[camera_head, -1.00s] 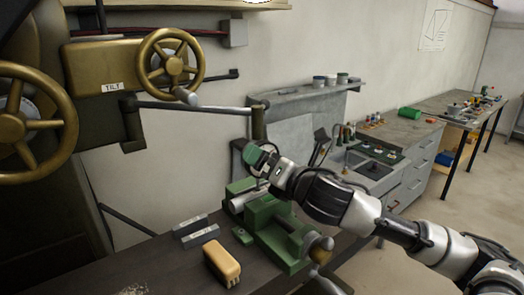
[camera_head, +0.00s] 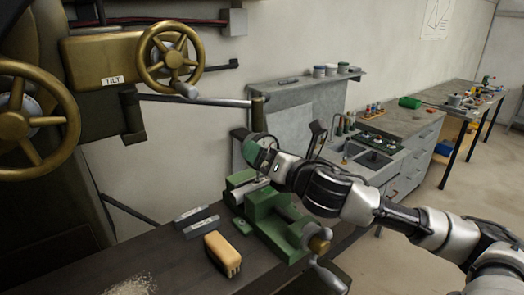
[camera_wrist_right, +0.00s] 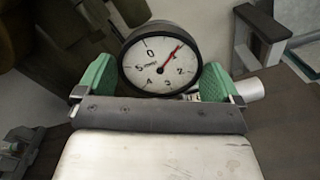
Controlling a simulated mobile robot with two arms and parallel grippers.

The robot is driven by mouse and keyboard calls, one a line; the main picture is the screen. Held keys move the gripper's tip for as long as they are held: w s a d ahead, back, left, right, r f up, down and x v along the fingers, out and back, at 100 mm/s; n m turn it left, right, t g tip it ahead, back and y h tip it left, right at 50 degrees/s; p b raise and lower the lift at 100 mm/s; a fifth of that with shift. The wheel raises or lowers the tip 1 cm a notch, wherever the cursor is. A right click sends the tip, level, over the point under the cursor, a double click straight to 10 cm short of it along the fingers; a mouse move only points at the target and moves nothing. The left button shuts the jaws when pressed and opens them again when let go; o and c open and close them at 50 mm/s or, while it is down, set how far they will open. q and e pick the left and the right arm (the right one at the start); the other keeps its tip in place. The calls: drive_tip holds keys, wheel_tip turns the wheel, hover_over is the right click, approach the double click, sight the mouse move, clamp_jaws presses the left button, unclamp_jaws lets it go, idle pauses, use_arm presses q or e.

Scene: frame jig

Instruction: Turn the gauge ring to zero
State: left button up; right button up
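The gauge (camera_wrist_right: 160,60) shows in the right wrist view as a round white dial in a black ring. The 0 is at its upper left, and the red needle points to the upper right, near the 1 and 2. My right gripper (camera_wrist_right: 157,78) is open, with one green finger pad on each side of the ring. The pads look very close to the rim; I cannot tell whether they touch it. In the head view my right gripper (camera_head: 258,150) is above the green vise, and it hides the dial face. My left gripper is out of view.
A green vise (camera_head: 265,215) stands on the dark bench (camera_head: 180,268) below my right gripper. A wooden brush (camera_head: 222,252) and grey blocks (camera_head: 196,222) lie to its left. Brass handwheels (camera_head: 172,58) and a horizontal bar (camera_head: 195,100) are at the left.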

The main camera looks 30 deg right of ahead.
drive_tip(key=shift+c, duration=1.3)
drive_tip(key=m, duration=0.9)
drive_tip(key=shift+m, duration=0.3)
drive_tip(key=o, duration=0.4)
drive_tip(key=shift+m, duration=0.3)
drive_tip(key=shift+c, duration=0.2)
drive_tip(key=shift+o, duration=0.3)
